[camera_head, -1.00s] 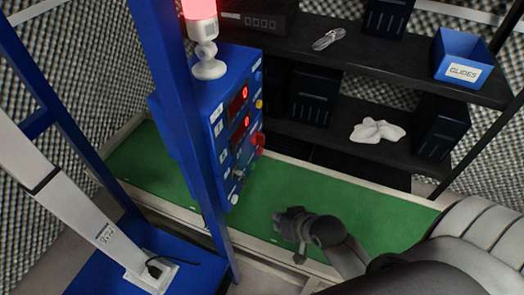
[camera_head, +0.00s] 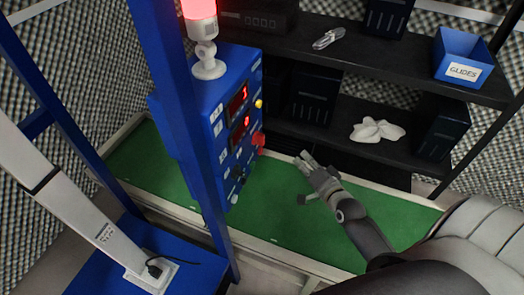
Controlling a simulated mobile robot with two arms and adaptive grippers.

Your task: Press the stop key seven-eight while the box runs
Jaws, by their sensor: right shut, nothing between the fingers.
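The blue control box (camera_head: 228,85) stands left of centre, partly behind a blue post. Its panel carries two red digit displays; the upper display (camera_head: 238,99) looks like a 1, the lower display (camera_head: 240,130) is too small to read surely. A yellow button (camera_head: 258,104), a large red button (camera_head: 258,139) and dark knobs sit on the panel. Small white labels are unreadable, so I cannot tell which key is seven-eight. My right gripper (camera_head: 303,159) is shut and empty, to the right of the panel and apart from it, above the green surface. My left gripper is not in view.
A lit red lamp (camera_head: 199,10) stands on the box. The blue post (camera_head: 183,130) rises in front of it. A green mat (camera_head: 290,225) lies below, clear around my gripper. Behind are dark shelves (camera_head: 385,62) with a blue GLIDES bin (camera_head: 462,52) and a white cloth (camera_head: 377,131).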

